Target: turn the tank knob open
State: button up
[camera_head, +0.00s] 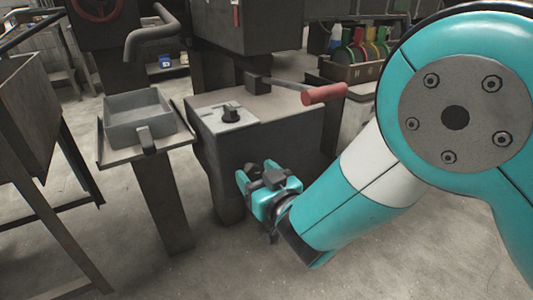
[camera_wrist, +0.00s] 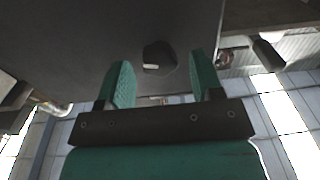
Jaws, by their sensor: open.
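My gripper (camera_head: 256,173) is low in front of the dark front face of the tank (camera_head: 283,140), below its top edge. In the wrist view my gripper (camera_wrist: 160,64) has its two teal fingers spread apart. A dark faceted knob (camera_wrist: 158,52) on a dark surface shows between the fingertips, with a gap on each side; I cannot tell its distance or whether anything touches. The head view does not show this knob clearly. Another black knob (camera_head: 231,113) stands upright on a light plate on the tank's top.
A lever with a red grip (camera_head: 324,94) juts over the tank's top right. A stand with a grey open tray (camera_head: 140,113) is at the left, below a grey spout (camera_head: 152,37). A crate of coloured things (camera_head: 350,72) is behind. Bare floor lies in front.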

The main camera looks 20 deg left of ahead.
jog(key=shift+w+a, duration=0.15)
jog(key=c, duration=0.9)
jog(key=shift+n, duration=1.6)
jog(key=o, duration=0.9)
jog(key=shift+f, duration=0.1)
